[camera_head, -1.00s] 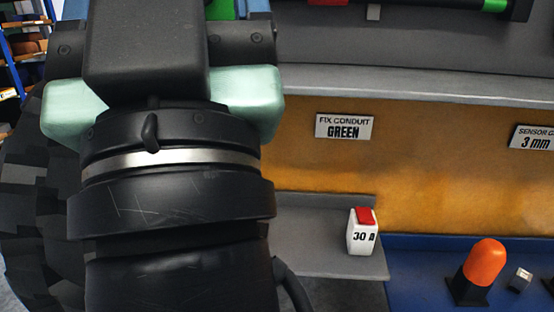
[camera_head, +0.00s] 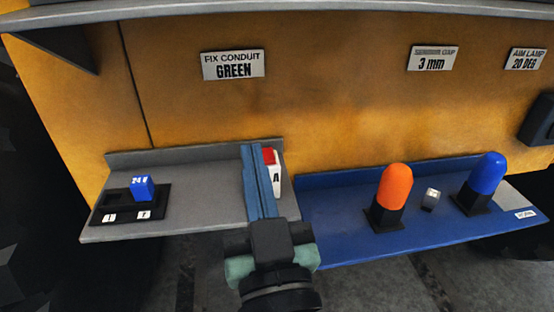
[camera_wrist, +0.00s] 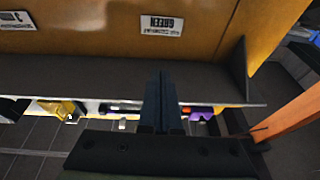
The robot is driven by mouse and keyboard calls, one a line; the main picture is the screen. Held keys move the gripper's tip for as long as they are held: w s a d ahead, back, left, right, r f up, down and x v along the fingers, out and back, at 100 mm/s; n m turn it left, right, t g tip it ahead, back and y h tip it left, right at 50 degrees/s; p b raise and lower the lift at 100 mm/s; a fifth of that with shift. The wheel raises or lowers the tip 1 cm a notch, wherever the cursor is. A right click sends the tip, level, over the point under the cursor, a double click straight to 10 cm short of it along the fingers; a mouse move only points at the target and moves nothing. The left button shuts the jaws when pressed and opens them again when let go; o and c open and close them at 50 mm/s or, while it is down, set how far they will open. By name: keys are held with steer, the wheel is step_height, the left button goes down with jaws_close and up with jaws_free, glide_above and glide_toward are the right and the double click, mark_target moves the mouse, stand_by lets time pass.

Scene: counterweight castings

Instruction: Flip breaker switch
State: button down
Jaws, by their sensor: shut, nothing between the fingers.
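In the head view, a white block with a red top (camera_head: 275,175) stands on the right end of a grey shelf (camera_head: 205,210). Only the "A" of its label shows; my gripper hides its left part. A blue switch (camera_head: 142,188) sits on a black base with small white tags at the shelf's left. My gripper (camera_head: 258,148) is shut and empty, its long blue-grey fingers passing in front of the white block. I cannot tell whether they touch it. The fingers also show in the wrist view (camera_wrist: 160,76), in front of a dark ledge; no switch is recognisable there.
A blue shelf (camera_head: 335,240) on the right carries an orange lamp (camera_head: 396,190), a small metallic cube (camera_head: 430,198) and a blue lamp (camera_head: 486,178). The orange panel (camera_head: 330,110) behind bears several signs. A grey ledge (camera_head: 300,12) runs above. The grey shelf's middle is clear.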

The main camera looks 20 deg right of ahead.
steer(key=shift+g, duration=0.6)
steer(key=d+f, duration=0.2)
steer(key=f, duration=0.1)
steer(key=s+f, duration=0.1)
steer(key=shift+d+f, duration=0.35)
steer(key=shift+d, duration=0.05)
step_height(320, 180, up, 2)
steer(key=r+p, duration=0.1)
steer(key=p, duration=0.3)
glide_above(269, 164)
steer(key=s, duration=0.2)
steer(key=f, duration=0.2)
steer(key=a+f, duration=0.1)
steer(key=f, duration=0.1)
steer(key=shift+f, duration=0.4)
steer(key=shift+f, duration=0.15)
